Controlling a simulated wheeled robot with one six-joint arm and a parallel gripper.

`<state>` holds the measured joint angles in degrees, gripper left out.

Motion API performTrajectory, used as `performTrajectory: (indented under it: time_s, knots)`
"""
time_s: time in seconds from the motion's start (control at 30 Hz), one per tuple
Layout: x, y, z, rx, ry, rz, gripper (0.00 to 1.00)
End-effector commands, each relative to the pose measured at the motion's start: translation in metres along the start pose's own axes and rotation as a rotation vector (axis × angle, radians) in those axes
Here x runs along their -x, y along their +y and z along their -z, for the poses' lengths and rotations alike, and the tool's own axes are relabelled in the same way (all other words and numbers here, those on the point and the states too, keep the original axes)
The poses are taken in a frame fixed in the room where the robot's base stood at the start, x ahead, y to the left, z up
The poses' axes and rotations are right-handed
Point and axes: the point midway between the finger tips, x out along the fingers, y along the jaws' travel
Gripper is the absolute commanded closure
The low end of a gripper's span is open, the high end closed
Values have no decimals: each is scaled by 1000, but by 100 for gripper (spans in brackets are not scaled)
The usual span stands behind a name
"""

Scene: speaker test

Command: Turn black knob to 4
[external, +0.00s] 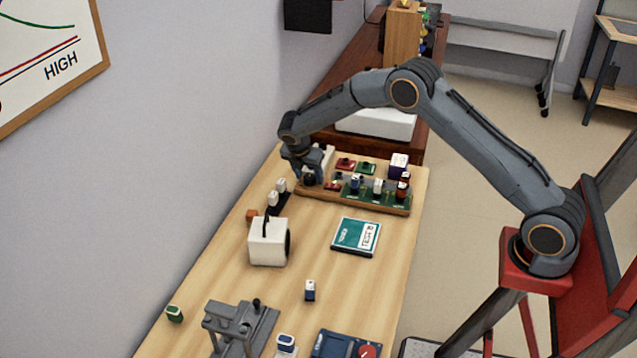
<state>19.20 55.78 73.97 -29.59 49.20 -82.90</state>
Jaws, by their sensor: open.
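My gripper (307,178) is at the far left end of the wooden board, pointing down, with its jaws open. A dark round thing, probably the black knob (309,179), shows at the gripper's fingertips. I cannot tell whether the fingers touch it. Its pointer and any number marks are too small or hidden to read. The wooden board (352,199) carries green and red circuit boards with several small parts. A white cube speaker (267,243) with a dark round front stands nearer on the table.
A teal and white booklet (356,236) lies right of the speaker. A grey fixture (239,325), a blue device with a red knob (368,351) and small bottle-like items stand in the foreground. A wall runs along the left. Bare tabletop (327,268) lies between them.

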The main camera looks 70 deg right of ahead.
Motion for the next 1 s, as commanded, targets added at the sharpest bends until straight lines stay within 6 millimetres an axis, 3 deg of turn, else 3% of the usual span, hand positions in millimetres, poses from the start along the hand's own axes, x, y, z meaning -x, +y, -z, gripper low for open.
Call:
performTrajectory:
  time_s: [0.23,0.67,1.0]
  knots:
    - [6,-2,-2,203,0,-86,48]
    - [81,-8,1,190,1,-83,48]
    - [103,-44,48,-34,80,-80,48]
